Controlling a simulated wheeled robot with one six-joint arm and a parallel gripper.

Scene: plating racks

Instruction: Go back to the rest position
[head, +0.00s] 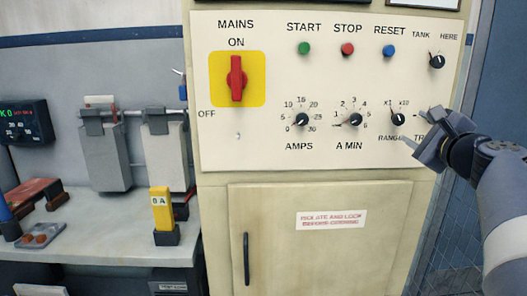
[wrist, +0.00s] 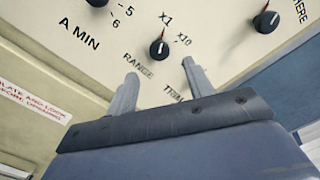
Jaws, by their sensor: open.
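My gripper (head: 424,136) is in front of the lower right of the cream control panel (head: 270,150). In the wrist view its two fingers (wrist: 160,85) are apart with nothing between them. The RANGE knob (head: 398,119) is just left of the gripper in the head view; in the wrist view the knob (wrist: 158,49) shows beyond the fingertips, its pointer up towards x1. The gripper hides most of the control labelled TR... in the head view. I cannot tell whether a fingertip touches the panel.
The panel also has a red MAINS switch (head: 236,79), green START (head: 304,48), red STOP (head: 348,49) and blue RESET (head: 389,51) buttons, and the TANK knob (head: 437,61). A cabinet door with a handle (head: 247,258) is below. A bench (head: 110,235) stands at left.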

